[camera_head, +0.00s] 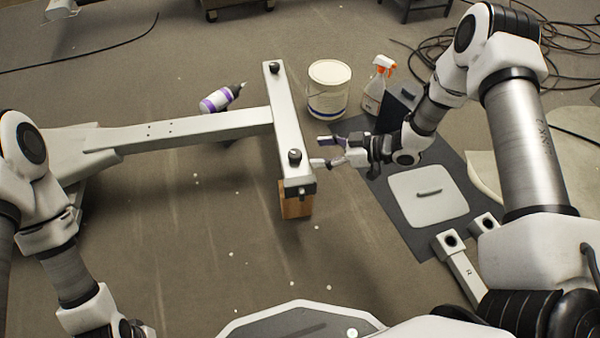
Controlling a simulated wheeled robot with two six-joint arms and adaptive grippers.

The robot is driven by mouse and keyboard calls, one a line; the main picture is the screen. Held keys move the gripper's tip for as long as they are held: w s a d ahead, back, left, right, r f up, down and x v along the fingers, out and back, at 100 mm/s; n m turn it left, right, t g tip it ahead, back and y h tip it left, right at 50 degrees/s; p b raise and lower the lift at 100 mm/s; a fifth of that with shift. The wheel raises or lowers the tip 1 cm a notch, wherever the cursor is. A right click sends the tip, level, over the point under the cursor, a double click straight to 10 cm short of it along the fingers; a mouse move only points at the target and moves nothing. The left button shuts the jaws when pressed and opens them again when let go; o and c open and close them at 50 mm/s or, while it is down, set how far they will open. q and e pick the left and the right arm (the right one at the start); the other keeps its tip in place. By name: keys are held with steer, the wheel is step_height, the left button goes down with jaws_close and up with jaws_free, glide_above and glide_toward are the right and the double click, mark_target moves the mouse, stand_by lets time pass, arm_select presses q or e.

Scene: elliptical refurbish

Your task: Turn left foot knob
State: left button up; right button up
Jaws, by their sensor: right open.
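A pale metal frame has a long beam (190,128) that meets a crossbar (285,118). The crossbar carries one black knob (275,68) at its far end and another black knob (295,156) at its near end. The near end rests above a wooden block (295,202). My right gripper (323,152) is open and empty, just right of the near knob. Its fingers point left toward the crossbar, and I cannot tell whether they touch it. My left arm (70,270) is at the lower left; its gripper is out of view.
A white bucket (328,100) and a spray bottle (375,88) stand beyond my right gripper. A purple-labelled bottle (222,98) lies behind the beam. Floor in front of the beam is mostly clear.

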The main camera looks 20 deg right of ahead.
mark_target(296, 153)
steer(key=b+x, duration=0.4)
steer(key=x, duration=0.3)
steer(key=shift+a+f, duration=0.15)
steer(key=shift+a, duration=0.1)
steer(key=shift+w+a, duration=0.1)
steer(key=shift+w, duration=0.05)
steer(key=c, duration=1.2)
